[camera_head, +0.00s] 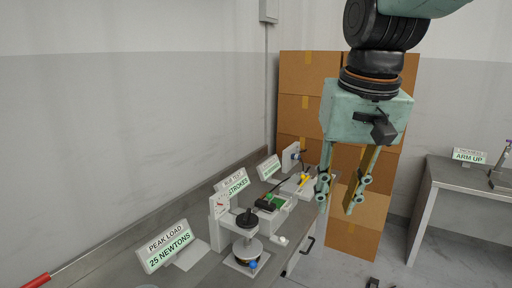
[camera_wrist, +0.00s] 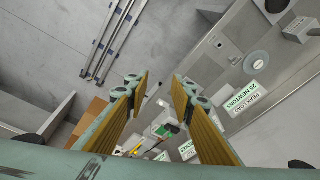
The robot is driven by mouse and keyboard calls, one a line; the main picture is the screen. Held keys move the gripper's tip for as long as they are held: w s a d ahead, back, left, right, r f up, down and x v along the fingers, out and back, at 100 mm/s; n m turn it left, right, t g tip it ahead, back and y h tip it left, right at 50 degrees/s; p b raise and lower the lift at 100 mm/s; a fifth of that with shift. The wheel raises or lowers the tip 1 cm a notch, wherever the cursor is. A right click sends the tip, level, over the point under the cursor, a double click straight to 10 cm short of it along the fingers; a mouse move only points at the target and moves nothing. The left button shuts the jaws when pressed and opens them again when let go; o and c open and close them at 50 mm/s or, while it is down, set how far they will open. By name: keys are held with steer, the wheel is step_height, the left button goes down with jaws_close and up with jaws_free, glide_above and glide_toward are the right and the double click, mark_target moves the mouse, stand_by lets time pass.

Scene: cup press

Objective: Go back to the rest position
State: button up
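My gripper (camera_head: 336,201) hangs in the air in the head view, fingers down and apart. It is right of the bench devices and above the bench's right edge. In the wrist view its two yellow-padded fingers (camera_wrist: 159,82) are spread with nothing between them. The press device (camera_head: 247,238), with a black knob and round metal plate, stands on the grey bench (camera_head: 205,271), apart from my gripper.
A peak load sign (camera_head: 168,246) reading 25 newtons stands at the front of the bench, with other signs behind. Stacked cardboard boxes (camera_head: 304,80) stand behind my arm. A second table (camera_head: 470,188) with an "ARM UP" sign (camera_head: 469,156) is at the right. Floor between is mostly clear.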

steer(key=s+d+f+b, duration=0.1)
steer(key=s+f, duration=0.1)
steer(key=s, duration=0.5)
steer(key=s+d+f+t+b, duration=0.1)
steer(key=s+d+f+b, duration=0.1)
steer(key=s, duration=0.5)
steer(key=s+d+f+b, duration=0.1)
steer(key=s+f, duration=0.3)
steer(key=s, duration=0.4)
steer(key=shift+d+n+b, duration=0.3)
steer(key=shift+d+n, duration=0.05)
steer(key=shift+n, duration=0.05)
steer(key=shift+w, duration=0.15)
